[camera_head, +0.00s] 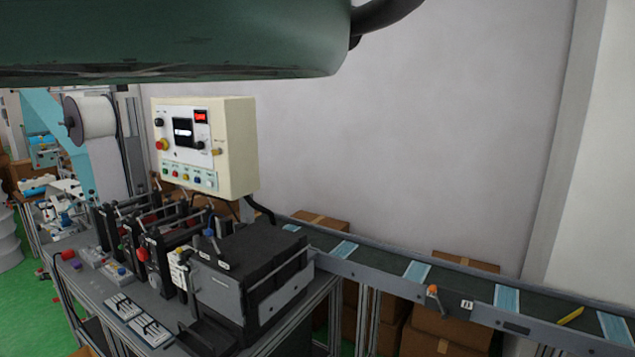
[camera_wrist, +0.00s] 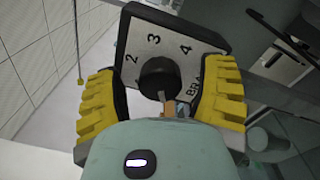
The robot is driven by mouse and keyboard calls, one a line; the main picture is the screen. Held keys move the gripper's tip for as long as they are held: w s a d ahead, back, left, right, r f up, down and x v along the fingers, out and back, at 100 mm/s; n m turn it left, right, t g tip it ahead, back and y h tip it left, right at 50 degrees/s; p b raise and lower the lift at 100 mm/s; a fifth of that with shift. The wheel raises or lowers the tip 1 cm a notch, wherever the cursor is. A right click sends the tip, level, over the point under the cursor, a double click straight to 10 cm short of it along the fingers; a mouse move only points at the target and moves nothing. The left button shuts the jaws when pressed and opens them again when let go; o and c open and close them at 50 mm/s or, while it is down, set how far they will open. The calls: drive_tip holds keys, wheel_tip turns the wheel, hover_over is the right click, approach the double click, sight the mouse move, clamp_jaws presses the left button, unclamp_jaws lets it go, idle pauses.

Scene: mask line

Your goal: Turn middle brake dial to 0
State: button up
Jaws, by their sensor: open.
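In the wrist view a round black dial knob (camera_wrist: 158,72) stands on a pale plate (camera_wrist: 198,70) with a dark frame. The figures 2, 3 and 4 run around the knob, and part of a word starting "BRA" shows at the lower right. A light mark is at the knob's lower edge; I cannot tell which figure it points to. My gripper (camera_wrist: 161,92) has its yellow ribbed fingers open, one on each side of the knob, with gaps visible. The 0 is not visible. I cannot single out this dial in the head view.
In the head view a cream control box (camera_head: 233,150) stands above a bench of black machine units (camera_head: 250,262). A conveyor (camera_head: 390,275) with blue masks runs right. Cardboard boxes (camera_head: 450,325) lie below it. A large green part of my arm covers the top left.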

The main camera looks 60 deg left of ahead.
drive_tip(key=shift+s, duration=0.1)
drive_tip(key=v, duration=1.2)
idle(0.6)
drive_tip(key=shift+r, duration=0.1)
idle(0.4)
